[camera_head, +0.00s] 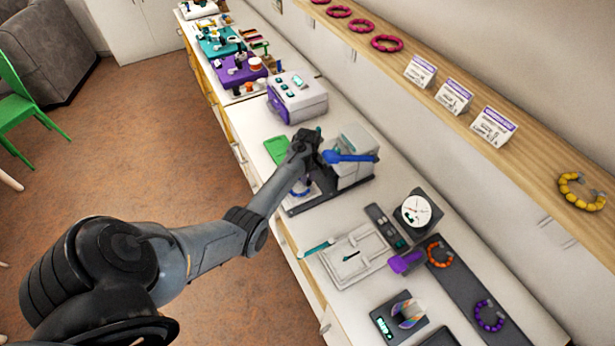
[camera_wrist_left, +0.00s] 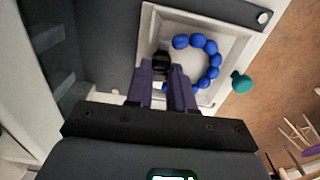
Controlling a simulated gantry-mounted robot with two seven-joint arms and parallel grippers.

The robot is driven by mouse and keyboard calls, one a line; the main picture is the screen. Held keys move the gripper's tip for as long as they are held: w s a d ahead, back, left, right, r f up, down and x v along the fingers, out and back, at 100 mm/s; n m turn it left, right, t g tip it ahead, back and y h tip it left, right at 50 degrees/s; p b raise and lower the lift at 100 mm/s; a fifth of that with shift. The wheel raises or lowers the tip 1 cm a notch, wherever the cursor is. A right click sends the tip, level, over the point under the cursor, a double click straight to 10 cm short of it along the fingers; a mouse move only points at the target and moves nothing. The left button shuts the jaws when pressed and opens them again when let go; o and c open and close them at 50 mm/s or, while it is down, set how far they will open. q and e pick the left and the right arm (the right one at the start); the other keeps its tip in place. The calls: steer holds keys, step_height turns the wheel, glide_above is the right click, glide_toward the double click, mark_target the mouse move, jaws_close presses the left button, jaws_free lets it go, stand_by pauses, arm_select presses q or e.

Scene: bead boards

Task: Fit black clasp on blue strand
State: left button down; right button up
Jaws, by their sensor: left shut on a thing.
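The black clasp (camera_wrist_left: 161,62) is between the fingertips of my left gripper (camera_wrist_left: 162,72), which is shut on it. The blue strand (camera_wrist_left: 211,58) lies curved as an open ring on a pale square tray, to the right of the clasp in the left wrist view. Its upper end is close to the clasp; I cannot tell whether they touch. The fingers hide part of its lower end. In the head view, the blue strand (camera_head: 301,189) shows small beneath my left gripper (camera_head: 303,177), whose fingertips are mostly hidden. My right gripper is in neither view.
A grey press with a blue handle (camera_head: 350,157) stands close to the right of my left gripper. A white tray (camera_head: 352,256), a dial scale (camera_head: 416,211) and a purple strand (camera_head: 489,316) lie nearer along the counter. A teal knob (camera_wrist_left: 241,83) is beside the pale tray.

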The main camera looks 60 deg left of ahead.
arm_select(q)
steer(key=c, duration=0.6)
jaws_free()
steer(key=shift+r, duration=0.1)
